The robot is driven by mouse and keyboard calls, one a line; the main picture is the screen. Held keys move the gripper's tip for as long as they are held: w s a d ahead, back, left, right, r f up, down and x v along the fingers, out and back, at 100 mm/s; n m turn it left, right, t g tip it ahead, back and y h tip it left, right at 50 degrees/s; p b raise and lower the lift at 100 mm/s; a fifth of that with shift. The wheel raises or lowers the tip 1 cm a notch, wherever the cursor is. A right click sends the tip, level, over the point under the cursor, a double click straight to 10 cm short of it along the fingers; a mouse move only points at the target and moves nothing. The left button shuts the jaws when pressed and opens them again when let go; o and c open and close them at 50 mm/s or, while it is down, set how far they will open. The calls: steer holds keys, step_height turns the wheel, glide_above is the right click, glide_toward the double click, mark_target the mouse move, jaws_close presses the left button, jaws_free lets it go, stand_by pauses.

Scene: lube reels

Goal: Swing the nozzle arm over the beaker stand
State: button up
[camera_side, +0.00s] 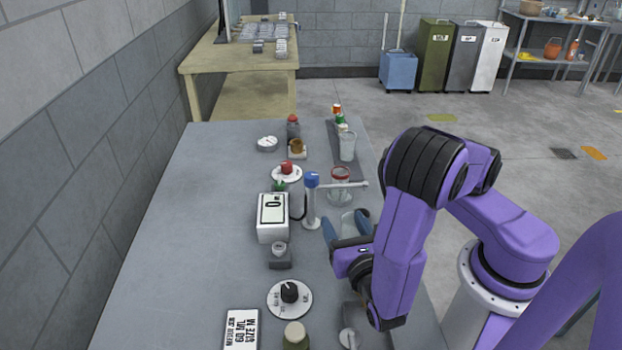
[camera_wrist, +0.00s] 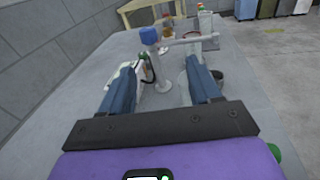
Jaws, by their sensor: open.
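The nozzle arm (camera_side: 345,185) is a thin pale bar reaching right from the top of a white post with a blue cap (camera_side: 312,179). In the wrist view the bar (camera_wrist: 195,39) also points right from the capped post (camera_wrist: 149,36). A clear beaker with a red rim (camera_side: 340,173) stands behind the bar in the side view. Its stand is largely hidden, and I cannot tell whether the nozzle tip is above it. My gripper (camera_side: 346,227) is open, its blue fingers spread, in front of the post and beaker. In the wrist view the post stands beyond the gap between the fingertips (camera_wrist: 160,68), apparently untouched.
A white box with a display (camera_side: 272,219) stands left of the post. Dials (camera_side: 289,297), a sign (camera_side: 240,329) and a jar (camera_side: 296,336) are nearer the front. A clear cup (camera_side: 347,146) and small bottles stand behind. The table's left side is bare.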

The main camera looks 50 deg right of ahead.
mark_target(314, 184)
steer(key=shift+n+t+y, duration=0.5)
steer(key=shift+n+t, duration=0.2)
steer(key=x, duration=1.1)
steer(key=a+x, duration=0.1)
steer(key=x, duration=0.5)
steer(key=shift+w+d+f, duration=0.15)
steer(key=shift+w+f, duration=0.2)
steer(key=shift+w, duration=0.05)
jaws_close()
